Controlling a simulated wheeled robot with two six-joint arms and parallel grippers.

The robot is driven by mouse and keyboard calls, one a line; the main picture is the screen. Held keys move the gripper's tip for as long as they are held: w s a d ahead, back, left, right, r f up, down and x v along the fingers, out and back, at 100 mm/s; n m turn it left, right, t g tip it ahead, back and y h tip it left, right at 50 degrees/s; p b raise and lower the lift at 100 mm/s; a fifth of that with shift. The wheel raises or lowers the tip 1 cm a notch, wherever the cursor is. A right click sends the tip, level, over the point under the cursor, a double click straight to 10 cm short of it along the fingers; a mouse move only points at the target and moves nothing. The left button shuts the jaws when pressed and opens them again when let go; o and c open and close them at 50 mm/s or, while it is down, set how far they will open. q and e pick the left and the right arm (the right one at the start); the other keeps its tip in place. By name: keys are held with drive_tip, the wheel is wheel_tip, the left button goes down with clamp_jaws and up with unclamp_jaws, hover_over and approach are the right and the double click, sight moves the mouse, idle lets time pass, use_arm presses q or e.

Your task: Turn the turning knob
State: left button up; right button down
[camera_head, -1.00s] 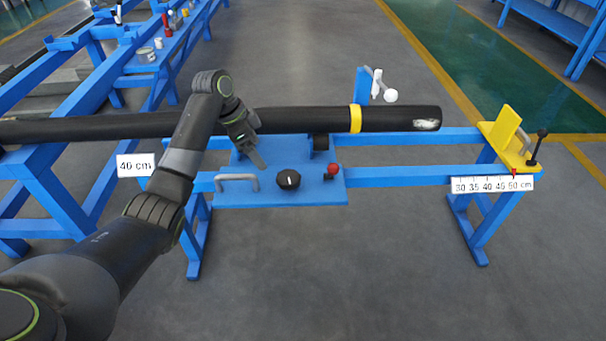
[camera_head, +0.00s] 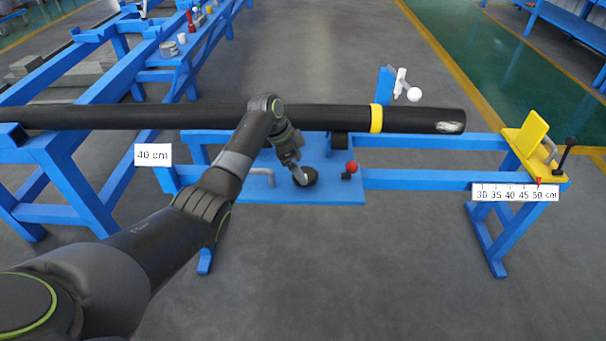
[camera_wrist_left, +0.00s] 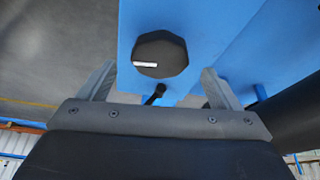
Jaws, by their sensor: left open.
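The turning knob is a black, many-sided knob (camera_head: 306,178) with a white mark, on the blue plate (camera_head: 340,192) of the stand. In the left wrist view the knob (camera_wrist_left: 160,55) lies just beyond the fingertips, roughly between their lines, with its white mark nearly level. My left gripper (camera_head: 298,178) is at the knob in the head view and covers part of it. In the left wrist view the left gripper (camera_wrist_left: 158,75) has its two fingers wide apart with nothing between them. I cannot tell whether a finger touches the knob. My right gripper is not in view.
A red-topped lever (camera_head: 351,168) stands right of the knob, and a grey handle (camera_head: 264,176) is at its left. A long black pipe (camera_head: 420,121) with a yellow band lies behind. A yellow stop (camera_head: 530,140) and a scale (camera_head: 515,192) are at the right.

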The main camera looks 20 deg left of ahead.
use_arm(q)
drive_tip(key=shift+b+x, duration=0.35)
drive_tip(key=shift+x, duration=1.4)
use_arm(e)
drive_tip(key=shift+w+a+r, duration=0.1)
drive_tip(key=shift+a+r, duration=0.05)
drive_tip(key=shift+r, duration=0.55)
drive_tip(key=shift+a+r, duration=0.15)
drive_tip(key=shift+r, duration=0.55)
use_arm(q)
drive_tip(key=c, duration=1)
